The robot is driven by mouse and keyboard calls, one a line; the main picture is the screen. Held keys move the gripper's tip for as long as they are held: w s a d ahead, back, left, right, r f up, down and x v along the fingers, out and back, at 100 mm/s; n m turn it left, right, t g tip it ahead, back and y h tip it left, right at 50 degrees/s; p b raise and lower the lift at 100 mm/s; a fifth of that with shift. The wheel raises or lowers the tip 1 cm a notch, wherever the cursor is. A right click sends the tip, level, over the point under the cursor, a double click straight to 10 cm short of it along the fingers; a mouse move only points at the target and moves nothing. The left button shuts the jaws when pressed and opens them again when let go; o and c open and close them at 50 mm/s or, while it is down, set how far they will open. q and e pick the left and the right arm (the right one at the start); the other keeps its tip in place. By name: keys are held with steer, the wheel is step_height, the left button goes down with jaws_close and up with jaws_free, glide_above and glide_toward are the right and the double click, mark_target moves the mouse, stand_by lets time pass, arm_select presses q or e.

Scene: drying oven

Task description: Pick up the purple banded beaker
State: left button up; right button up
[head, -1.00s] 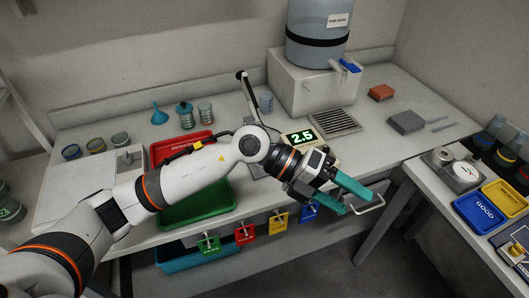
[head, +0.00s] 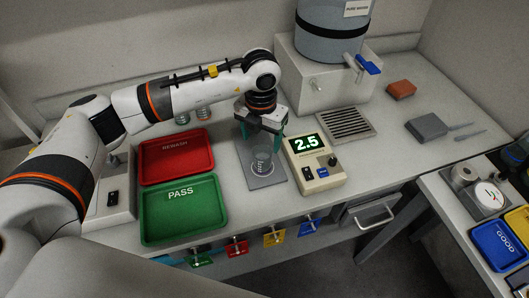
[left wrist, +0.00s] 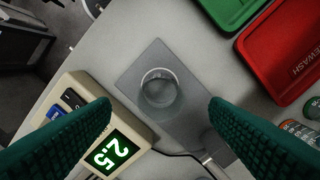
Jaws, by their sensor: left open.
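A clear glass beaker (head: 262,161) stands upright on a grey plate (head: 266,182) beside the meter reading 2.5. I cannot make out a purple band on it. In the left wrist view the beaker (left wrist: 160,88) lies between the two teal fingers, with space on both sides. My left gripper (head: 260,137) is open, pointing down, above and just behind the beaker in the head view. Other beakers (head: 203,112) stand behind, partly hidden by my left arm; their band colours are unclear. My right gripper is not in view.
The meter (head: 315,162) stands close right of the plate. The red REWASH tray (head: 176,165) and green PASS tray (head: 184,220) lie to the left. A large water container (head: 333,35) stands behind, with a drain grille (head: 345,122) in front of it.

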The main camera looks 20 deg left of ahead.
mark_target(263, 156)
arm_select(q)
step_height(263, 156, down, 4)
steer(key=shift+r+p, duration=0.25)
steer(key=shift+p, duration=0.1)
steer(key=shift+w+f+p, duration=0.2)
steer(key=shift+f+p, duration=0.25)
steer(key=shift+f, duration=0.2)
steer(key=shift+w+f+p, duration=0.15)
steer(key=shift+f+p, duration=0.25)
steer(key=shift+f, duration=0.2)
step_height(263, 156, down, 2)
steer(key=shift+f, duration=0.15)
steer(key=shift+f+p, duration=0.3)
steer(key=shift+c, duration=0.5)
steer(key=c, duration=1.1)
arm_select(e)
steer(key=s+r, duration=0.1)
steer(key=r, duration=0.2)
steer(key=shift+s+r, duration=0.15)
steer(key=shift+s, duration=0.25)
